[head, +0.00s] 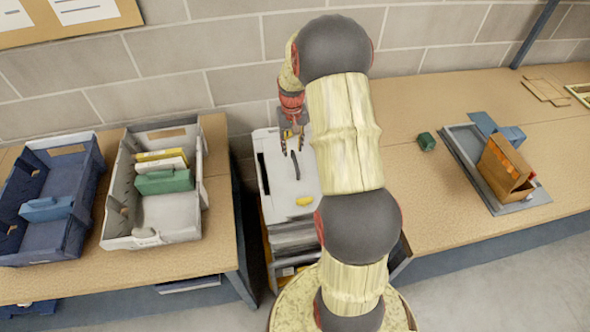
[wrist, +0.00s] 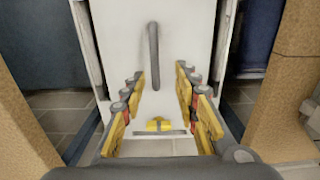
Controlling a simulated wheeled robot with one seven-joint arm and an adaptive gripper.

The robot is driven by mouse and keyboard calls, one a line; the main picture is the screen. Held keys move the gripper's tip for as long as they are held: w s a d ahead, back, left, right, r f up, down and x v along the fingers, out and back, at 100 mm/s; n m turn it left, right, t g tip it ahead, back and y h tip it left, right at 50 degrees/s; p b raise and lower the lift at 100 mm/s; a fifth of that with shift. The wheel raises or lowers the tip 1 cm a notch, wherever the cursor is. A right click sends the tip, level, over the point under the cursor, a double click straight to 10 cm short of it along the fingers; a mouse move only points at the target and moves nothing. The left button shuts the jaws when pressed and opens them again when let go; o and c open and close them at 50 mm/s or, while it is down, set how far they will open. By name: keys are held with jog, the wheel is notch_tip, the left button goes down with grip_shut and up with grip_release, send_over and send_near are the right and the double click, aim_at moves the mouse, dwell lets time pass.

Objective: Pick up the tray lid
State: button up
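The tray lid (head: 280,190) appears to be the flat white top of a stack standing between the two benches. It has a dark bar handle (head: 296,166) near its middle and a small yellow piece (head: 303,201) near its front end. In the wrist view the white lid (wrist: 120,40), the dark handle (wrist: 153,55) and the yellow piece (wrist: 158,124) all show. My gripper (head: 292,149) is over the lid, close to the handle. Its fingers (wrist: 160,78) are spread, with the handle lying between and beyond the tips. Nothing is held, and contact cannot be told.
A grey bin (head: 168,235) with green, white and yellow items and a blue bin (head: 75,232) stand on the left bench (head: 215,265). The right bench (head: 430,220) holds a green block (head: 426,141) and a grey tray (head: 470,165) with an orange-brown box (head: 506,170). Bench edges flank the stack closely.

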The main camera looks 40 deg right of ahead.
aim_at(295, 159)
jog(key=f+b, duration=0.1)
jog(key=f, duration=0.4)
jog(key=f+b, duration=0.1)
jog(key=f, duration=0.2)
jog(key=shift+s+d+f+b, duration=0.2)
jog(key=shift+s+d+b, duration=0.1)
jog(key=shift+s, duration=0.1)
jog(key=shift+r, duration=0.1)
jog(key=c, duration=0.3)
grip_shut()
